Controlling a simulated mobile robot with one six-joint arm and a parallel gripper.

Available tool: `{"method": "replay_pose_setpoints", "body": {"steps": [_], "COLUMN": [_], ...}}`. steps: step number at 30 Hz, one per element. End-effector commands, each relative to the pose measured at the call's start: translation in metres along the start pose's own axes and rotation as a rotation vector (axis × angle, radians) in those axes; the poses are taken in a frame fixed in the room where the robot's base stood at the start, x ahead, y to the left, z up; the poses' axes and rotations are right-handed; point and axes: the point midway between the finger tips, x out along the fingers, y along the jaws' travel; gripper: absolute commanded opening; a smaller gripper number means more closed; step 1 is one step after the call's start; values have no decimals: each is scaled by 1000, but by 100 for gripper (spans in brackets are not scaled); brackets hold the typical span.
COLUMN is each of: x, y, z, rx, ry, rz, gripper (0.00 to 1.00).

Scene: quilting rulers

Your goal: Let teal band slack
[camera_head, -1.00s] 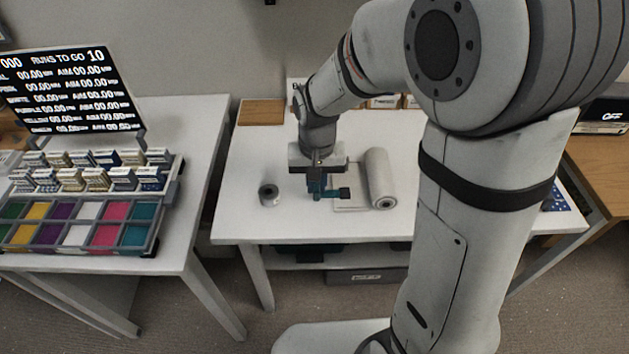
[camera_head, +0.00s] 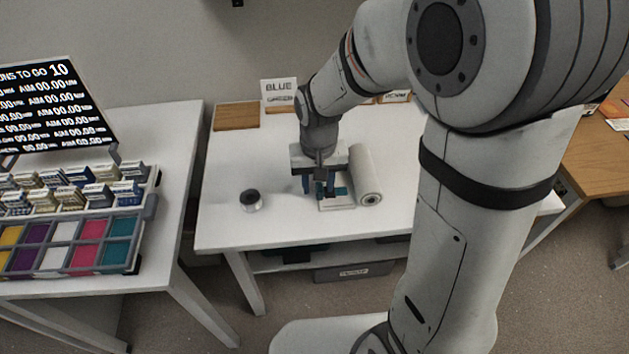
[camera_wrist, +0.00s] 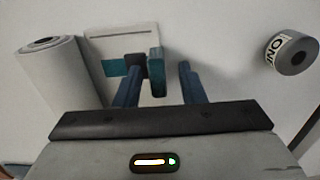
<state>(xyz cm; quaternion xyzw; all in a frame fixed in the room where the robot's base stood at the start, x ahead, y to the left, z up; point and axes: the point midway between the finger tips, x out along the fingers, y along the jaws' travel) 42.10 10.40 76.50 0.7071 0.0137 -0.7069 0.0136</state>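In the wrist view, a short teal band (camera_wrist: 114,67) lies on a pale rectangular card or plate (camera_wrist: 122,42). Its right end meets a small dark block (camera_wrist: 133,66). A blue-grey upright piece (camera_wrist: 157,73) stands right of the block. My gripper (camera_wrist: 159,84) has its two blue fingers spread, with the upright piece between or just beyond them and visible gaps on both sides. In the head view, my gripper (camera_head: 318,190) is low over the white table; the teal part (camera_head: 341,191) shows at its right, over the plate (camera_head: 337,206). Contact there is unclear.
A large white roll (camera_head: 365,175) lies close to the right of my gripper. A colour tray (camera_head: 88,242) sits on the left table.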

Motion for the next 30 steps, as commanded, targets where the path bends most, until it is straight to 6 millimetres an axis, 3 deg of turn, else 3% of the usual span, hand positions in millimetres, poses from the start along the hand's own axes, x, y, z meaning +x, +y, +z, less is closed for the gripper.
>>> {"method": "replay_pose_setpoints", "body": {"steps": [8,15,21,30], "x": [-10,-51,-74,-78], "y": [0,0,-1,-1], "z": [0,-1,0,0], "rx": [-1,0,-1,-1], "ry": [2,4,2,0], "rz": [0,-1,0,0], "gripper": [36,36,36,36]}}
